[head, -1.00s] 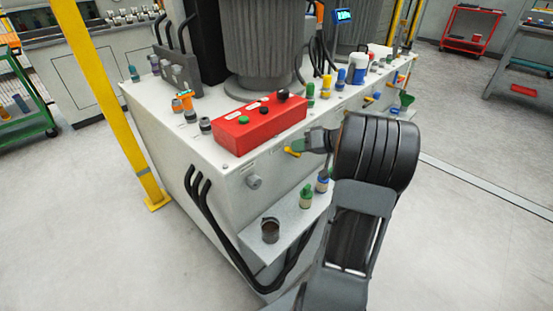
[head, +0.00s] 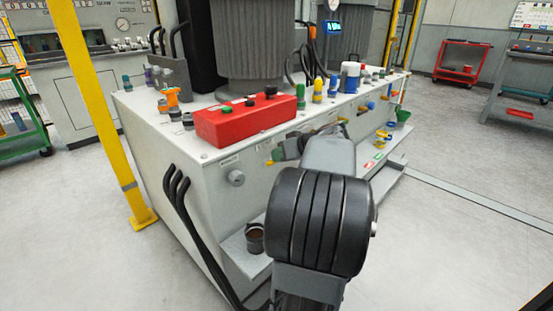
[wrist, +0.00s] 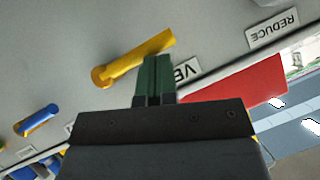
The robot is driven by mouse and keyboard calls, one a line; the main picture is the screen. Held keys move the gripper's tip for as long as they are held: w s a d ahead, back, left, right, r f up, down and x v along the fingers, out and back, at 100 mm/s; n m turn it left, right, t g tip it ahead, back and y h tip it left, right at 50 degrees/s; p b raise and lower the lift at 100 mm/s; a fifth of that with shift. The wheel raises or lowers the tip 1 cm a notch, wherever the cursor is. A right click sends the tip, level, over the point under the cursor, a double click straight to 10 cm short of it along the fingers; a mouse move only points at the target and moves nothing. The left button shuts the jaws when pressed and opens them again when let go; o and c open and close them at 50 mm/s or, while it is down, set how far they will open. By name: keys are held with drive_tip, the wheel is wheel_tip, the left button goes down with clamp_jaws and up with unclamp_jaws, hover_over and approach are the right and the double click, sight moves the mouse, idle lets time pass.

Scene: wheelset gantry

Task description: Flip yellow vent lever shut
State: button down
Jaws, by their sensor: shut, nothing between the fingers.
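The yellow vent lever (wrist: 135,58) is on the grey panel in the wrist view, its round pivot at the left and its arm slanting up to the right. My gripper (wrist: 155,62) is shut and empty. Its green fingertips overlap the lever's lower edge near the free end; I cannot tell whether they touch. A label starting "VE" (wrist: 184,71) is partly hidden behind the fingers. In the head view a yellow lever end (head: 269,163) shows beside my gripper (head: 279,154), with the rest hidden by my arm.
A blue lever (wrist: 37,120) is left of the yellow one in the wrist view, and a "REDUCE" label (wrist: 272,28) is at the right. A red control box (head: 249,119) stands on the cabinet top. A dark cup (head: 255,238) stands on the low ledge.

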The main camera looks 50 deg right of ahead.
drive_tip(key=shift+a+f, duration=0.1)
drive_tip(key=shift+f, duration=0.05)
idle(0.5)
drive_tip(key=s+r+p, duration=0.4)
drive_tip(key=s+r, duration=0.5)
drive_tip(key=shift+r+p, duration=0.35)
idle(0.5)
